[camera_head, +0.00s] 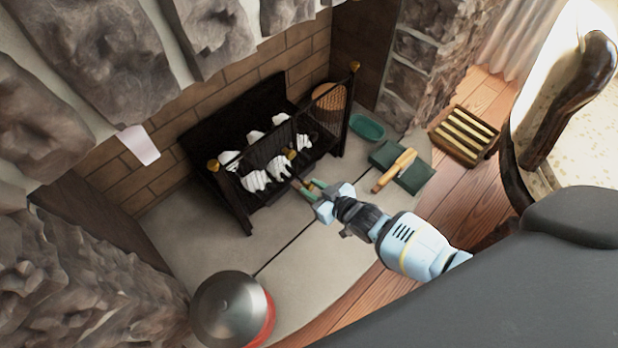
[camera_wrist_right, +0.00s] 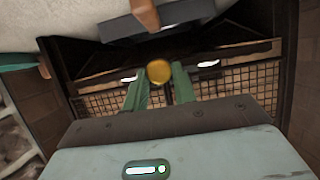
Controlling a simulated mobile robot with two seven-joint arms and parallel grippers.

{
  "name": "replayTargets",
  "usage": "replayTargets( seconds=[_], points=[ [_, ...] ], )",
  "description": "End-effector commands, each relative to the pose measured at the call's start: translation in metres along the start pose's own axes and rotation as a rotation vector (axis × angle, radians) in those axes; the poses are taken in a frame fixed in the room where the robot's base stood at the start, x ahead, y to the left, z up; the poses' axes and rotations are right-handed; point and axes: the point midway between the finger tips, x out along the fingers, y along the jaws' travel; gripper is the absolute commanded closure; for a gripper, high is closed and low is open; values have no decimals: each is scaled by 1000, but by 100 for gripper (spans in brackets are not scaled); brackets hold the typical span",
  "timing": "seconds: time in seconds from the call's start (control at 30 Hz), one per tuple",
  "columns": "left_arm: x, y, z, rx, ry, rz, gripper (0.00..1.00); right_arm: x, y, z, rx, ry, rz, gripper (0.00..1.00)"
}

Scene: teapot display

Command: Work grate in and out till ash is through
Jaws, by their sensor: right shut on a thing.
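The black fire grate (camera_head: 246,208) stands in the brick fireplace, with several white crumpled lumps (camera_head: 255,180) inside it. My right gripper (camera_head: 314,189) is in front of the grate, shut on a small brass knob. The knob (camera_wrist_right: 159,71) shows between the green fingertips (camera_wrist_right: 160,90) in the right wrist view. In the head view a thin dark rod runs from the fingertips toward the grate; its far end is hard to make out. I cannot make out ash under the grate. My left gripper is not in view.
A green dish (camera_head: 367,127), a green dustpan with a wooden-handled brush (camera_head: 396,170) and a slatted wooden crate (camera_head: 465,136) lie to the right. A lidded red pot (camera_head: 231,309) stands front left. The hearth between is clear.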

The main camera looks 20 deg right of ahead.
Motion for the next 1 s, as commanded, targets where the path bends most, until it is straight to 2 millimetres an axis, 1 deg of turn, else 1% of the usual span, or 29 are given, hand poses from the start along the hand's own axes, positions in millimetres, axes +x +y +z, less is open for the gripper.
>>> replayTargets(
  seconds=[0.03,0.1,0.17,0.43,0.47,0.6,0.63,0.87,1.0],
  points=[
    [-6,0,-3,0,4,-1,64,-11,-1,5,0,-8,0,100],
    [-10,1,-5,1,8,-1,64,-22,-1,9,0,-7,0,100],
    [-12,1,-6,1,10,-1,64,-28,-1,11,0,-8,0,100],
    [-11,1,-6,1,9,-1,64,-30,-1,16,-1,-12,0,100],
    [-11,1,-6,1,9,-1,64,-30,-1,17,-1,-13,0,72],
    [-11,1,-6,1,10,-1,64,-29,0,16,-1,-11,0,54],
    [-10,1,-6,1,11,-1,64,-29,0,15,-1,-10,0,52],
    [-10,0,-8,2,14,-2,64,-28,0,13,0,-6,0,52],
    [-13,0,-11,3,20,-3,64,-36,0,12,-1,-6,0,52]
  ],
)
